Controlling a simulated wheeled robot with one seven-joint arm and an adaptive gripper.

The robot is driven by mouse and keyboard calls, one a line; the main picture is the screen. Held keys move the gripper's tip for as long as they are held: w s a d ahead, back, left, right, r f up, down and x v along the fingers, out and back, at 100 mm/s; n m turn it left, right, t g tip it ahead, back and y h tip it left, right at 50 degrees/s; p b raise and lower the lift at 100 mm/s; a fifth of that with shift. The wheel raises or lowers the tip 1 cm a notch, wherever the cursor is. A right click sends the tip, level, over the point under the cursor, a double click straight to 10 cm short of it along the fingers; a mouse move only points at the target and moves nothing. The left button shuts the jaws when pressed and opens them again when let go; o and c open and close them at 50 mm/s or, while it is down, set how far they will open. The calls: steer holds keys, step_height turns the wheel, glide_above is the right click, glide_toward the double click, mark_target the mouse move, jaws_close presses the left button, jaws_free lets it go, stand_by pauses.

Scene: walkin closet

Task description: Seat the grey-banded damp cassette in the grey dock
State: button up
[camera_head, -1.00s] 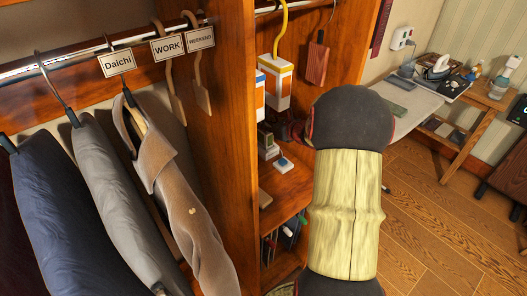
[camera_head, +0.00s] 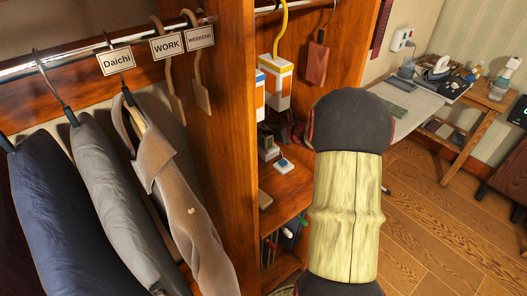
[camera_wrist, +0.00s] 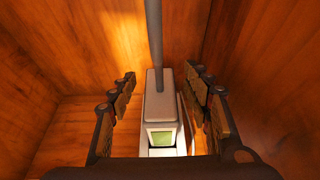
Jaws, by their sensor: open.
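In the wrist view, a grey block (camera_wrist: 160,104) with a pale front and a small green window stands between the fingers of my gripper (camera_wrist: 160,74). A grey rod (camera_wrist: 154,35) rises from its top. It looks like the grey-banded cassette, but I cannot make out a band. My gripper is open, with a finger on each side; the left finger is clearly apart, the right one closer.
A small white item with a blue top (camera_head: 284,165) lies on the shelf. Wooden walls (camera_wrist: 250,60) enclose the gripper. Clothes (camera_head: 110,170) hang at left.

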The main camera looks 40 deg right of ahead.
steer(key=shift+s, duration=0.1)
steer(key=v, duration=1.2)
